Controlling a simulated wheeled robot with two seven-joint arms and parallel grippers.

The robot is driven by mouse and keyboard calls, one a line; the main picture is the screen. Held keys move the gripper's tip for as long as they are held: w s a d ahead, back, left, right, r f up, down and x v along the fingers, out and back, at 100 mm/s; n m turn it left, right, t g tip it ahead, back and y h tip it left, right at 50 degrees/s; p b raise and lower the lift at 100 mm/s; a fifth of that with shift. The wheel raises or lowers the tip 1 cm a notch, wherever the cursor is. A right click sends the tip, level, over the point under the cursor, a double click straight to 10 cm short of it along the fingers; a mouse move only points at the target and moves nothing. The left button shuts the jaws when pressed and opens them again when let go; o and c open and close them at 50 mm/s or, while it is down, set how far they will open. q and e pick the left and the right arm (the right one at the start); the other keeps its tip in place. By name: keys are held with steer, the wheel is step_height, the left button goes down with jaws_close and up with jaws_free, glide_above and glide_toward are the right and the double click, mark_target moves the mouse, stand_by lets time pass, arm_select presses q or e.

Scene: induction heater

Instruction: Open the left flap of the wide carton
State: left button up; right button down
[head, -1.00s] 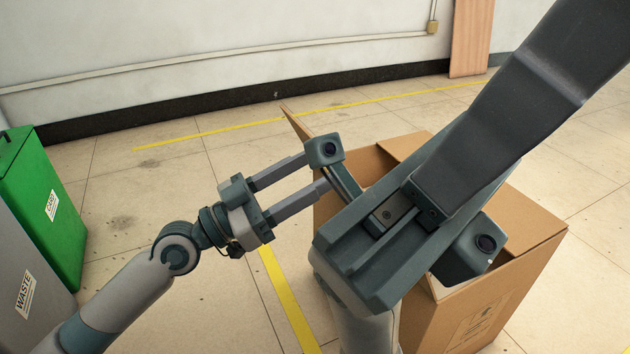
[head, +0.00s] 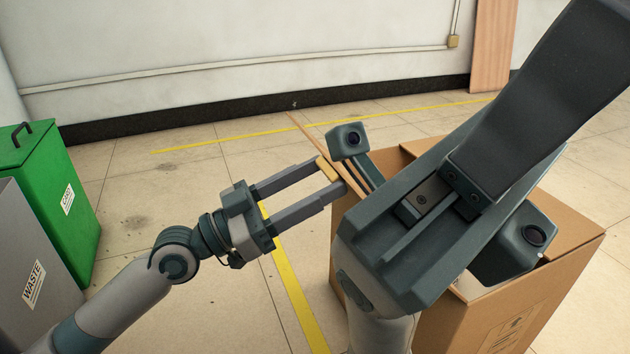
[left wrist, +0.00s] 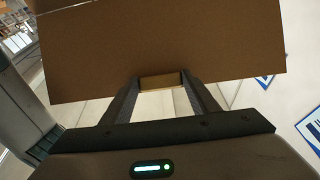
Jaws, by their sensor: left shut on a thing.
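The wide carton (head: 560,275) is brown cardboard and stands at the lower right of the head view, partly hidden behind my own dark body parts. Its left flap (head: 306,130) shows there almost edge-on, as a thin brown strip rising from the carton's left side. My left gripper (head: 330,170) is shut on a small tan piece at the flap. In the left wrist view, the flap (left wrist: 160,45) is a broad brown panel, and the tan piece (left wrist: 163,82) at its lower edge sits between the fingertips.
A green bin (head: 50,200) and a grey waste bin (head: 25,270) stand at the left. A wooden board (head: 490,50) leans on the back wall. The tiled floor between the bins and carton is clear, with yellow lines (head: 298,290) on it.

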arm_select(q)
steer(key=shift+d+f, duration=0.15)
steer(key=shift+f, duration=0.45)
steer(key=o, duration=1.3)
steer(key=shift+w, duration=0.1)
steer(key=shift+o, duration=1)
steer(key=shift+d, duration=0.1)
steer(key=shift+r, duration=0.25)
steer(key=shift+r, duration=0.1)
